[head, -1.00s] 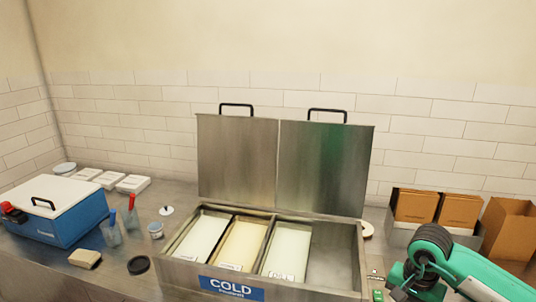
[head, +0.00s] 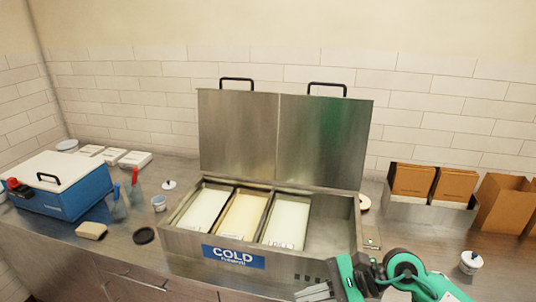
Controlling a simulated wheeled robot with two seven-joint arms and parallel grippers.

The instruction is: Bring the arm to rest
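My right arm is green and black and comes in from the lower right, in front of the steel cold unit (head: 180,244). My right gripper (head: 314,293) shows as grey finger parts at the bottom edge, near the unit's front right corner. The frame cuts it off, so I cannot tell whether it is open or holds anything. My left gripper is not in view.
The cold unit's two lids (head: 238,135) stand raised; several pale containers sit inside. At left are a blue cooler (head: 75,198), a black disc (head: 144,236) and a tan block (head: 91,231). At right are cardboard boxes (head: 414,181) and a white lidded tub (head: 470,262).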

